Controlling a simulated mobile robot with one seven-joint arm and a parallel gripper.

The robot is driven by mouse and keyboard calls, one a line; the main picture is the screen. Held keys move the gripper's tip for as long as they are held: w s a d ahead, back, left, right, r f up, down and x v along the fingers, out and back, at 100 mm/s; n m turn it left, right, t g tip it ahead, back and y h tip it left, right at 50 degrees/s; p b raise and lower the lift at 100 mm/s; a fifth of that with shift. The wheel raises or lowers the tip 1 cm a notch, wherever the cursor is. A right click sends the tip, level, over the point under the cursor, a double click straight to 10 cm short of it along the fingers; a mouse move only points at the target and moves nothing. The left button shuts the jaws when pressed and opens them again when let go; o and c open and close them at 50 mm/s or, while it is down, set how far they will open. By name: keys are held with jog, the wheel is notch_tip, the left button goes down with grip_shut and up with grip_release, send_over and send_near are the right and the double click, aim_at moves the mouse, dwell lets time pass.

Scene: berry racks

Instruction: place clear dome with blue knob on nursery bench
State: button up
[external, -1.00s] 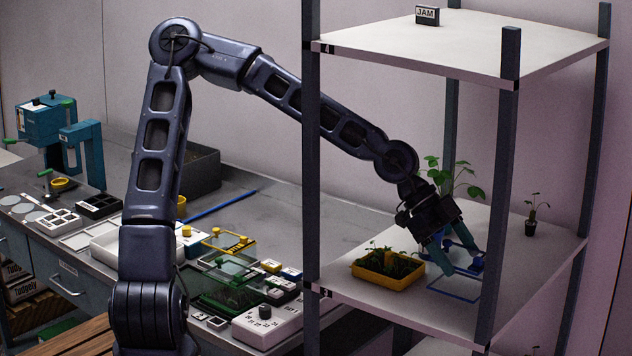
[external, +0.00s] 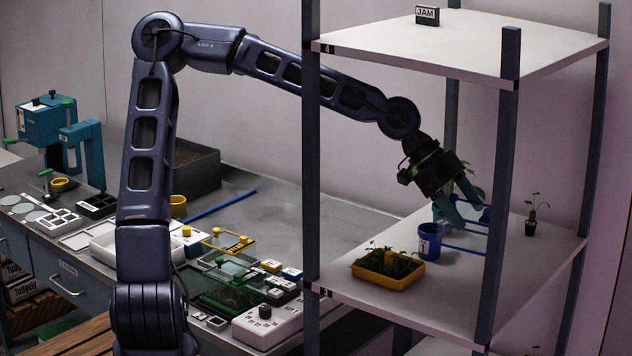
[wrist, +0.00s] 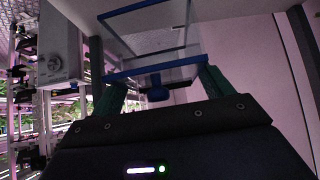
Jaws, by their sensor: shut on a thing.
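The clear dome with blue edges shows in the wrist view (wrist: 150,45), its blue knob (wrist: 157,92) between my green fingers. In the external view my gripper (external: 466,214) is shut on the dome above the middle shelf (external: 395,298). There the blue knob (external: 485,215) shows beside the fingers and part of the blue rim (external: 464,249) shows below. A shelf post covers part of the dome. The exact finger contact is hard to see. A long grey bench (external: 300,215) stands left of the rack; I cannot tell whether it is the nursery bench.
A blue pot marked 1 (external: 428,241) and a yellow tray of seedlings (external: 388,268) stand left of the dome. A small potted plant (external: 531,222) stands right. The bench's back middle is fairly clear.

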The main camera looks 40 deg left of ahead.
jog(key=w+a+n+t+y, duration=0.25)
jog(key=w+a+n, duration=0.25)
jog(key=w+a, duration=0.55)
jog(key=w+a+n+t+y, duration=0.2)
jog(key=w+a+n+t, duration=0.25)
jog(key=w+a, duration=0.65)
jog(key=n+g+y, duration=0.8)
jog(key=n+y, duration=0.6)
jog(key=n, duration=1.1)
send_over(339, 249)
notch_tip(339, 249, down, 6)
jog(key=shift+h, duration=0.25)
notch_tip(339, 249, down, 20)
